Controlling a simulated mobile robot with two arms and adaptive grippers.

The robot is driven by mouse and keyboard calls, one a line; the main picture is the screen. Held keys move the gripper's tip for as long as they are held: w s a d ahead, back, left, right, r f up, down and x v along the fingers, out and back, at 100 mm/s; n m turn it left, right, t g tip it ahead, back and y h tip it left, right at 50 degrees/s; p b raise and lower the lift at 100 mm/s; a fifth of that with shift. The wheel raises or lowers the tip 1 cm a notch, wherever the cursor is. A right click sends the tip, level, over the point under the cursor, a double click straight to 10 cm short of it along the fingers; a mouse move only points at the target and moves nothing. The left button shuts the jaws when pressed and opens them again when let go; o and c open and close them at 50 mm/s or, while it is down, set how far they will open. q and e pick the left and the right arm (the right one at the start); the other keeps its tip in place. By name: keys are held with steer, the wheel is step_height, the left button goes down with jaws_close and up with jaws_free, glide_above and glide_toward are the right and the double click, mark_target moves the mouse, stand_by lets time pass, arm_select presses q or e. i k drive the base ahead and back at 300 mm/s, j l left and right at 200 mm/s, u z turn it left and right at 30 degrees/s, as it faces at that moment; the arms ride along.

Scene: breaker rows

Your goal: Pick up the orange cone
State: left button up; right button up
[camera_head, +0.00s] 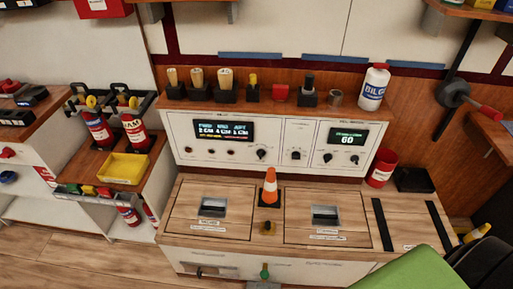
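The orange cone (270,187) has a white band and a dark base. It stands upright on the wooden top of the low cabinet (255,222), between two recessed handles. It sits close in front of the white control panel (275,143). Nothing hides it. Neither my left nor my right gripper is in view, and nothing is seen touching the cone.
A small yellow-brown knob (268,228) sits just in front of the cone. Behind, a shelf holds several handled tools and a white bottle (374,87). A red cup (381,168) stands right. A yellow tray (123,168) and extinguishers (135,129) stand left.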

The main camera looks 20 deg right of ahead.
mark_target(269, 196)
steer(key=z, duration=0.9)
